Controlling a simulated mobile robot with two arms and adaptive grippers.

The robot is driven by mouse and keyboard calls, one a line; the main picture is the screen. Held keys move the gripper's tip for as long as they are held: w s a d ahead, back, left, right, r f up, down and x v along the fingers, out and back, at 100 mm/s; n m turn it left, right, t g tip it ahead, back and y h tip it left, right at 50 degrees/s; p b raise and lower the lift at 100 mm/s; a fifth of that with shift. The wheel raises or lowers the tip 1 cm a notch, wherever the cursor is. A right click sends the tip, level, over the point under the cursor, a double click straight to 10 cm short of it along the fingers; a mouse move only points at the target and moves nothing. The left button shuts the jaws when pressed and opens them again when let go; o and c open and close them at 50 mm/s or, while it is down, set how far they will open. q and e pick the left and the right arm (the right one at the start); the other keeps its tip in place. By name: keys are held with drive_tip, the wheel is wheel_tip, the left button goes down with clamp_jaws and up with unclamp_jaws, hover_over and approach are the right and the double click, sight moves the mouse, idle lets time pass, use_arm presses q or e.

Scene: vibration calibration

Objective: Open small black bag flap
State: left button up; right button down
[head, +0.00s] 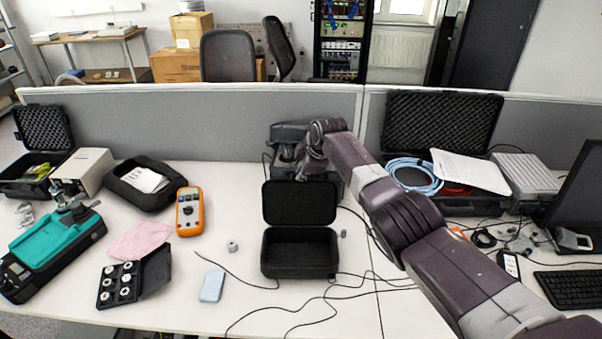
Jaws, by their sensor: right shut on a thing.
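A small black bag (287,132) stands at the back middle of the desk, against the grey divider, in the head view. My right arm reaches in from the lower right, and its gripper (305,168) points down at the bag's front. It is shut on the bag's flap, as far as I can tell; the fingertips and the held part are small, dark and partly hidden. The open black case in front hides the bag's lower part. My left gripper is not in view.
The open black case (299,254) stands with its lid upright just in front of the bag. An orange multimeter (190,211), a black pouch (126,169) and a teal device (50,251) are left. A large foam-lined case (440,120) stands right. Loose cables cross the front.

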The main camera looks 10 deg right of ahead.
drive_tip(key=shift+d+f, duration=0.15)
drive_tip(key=c, duration=2.2)
unclamp_jaws()
drive_tip(key=shift+o, duration=0.2)
drive_tip(key=shift+s+r, duration=0.2)
drive_tip(key=shift+r, duration=0.3)
drive_tip(key=v, duration=1.1)
drive_tip(key=shift+d+f, duration=0.1)
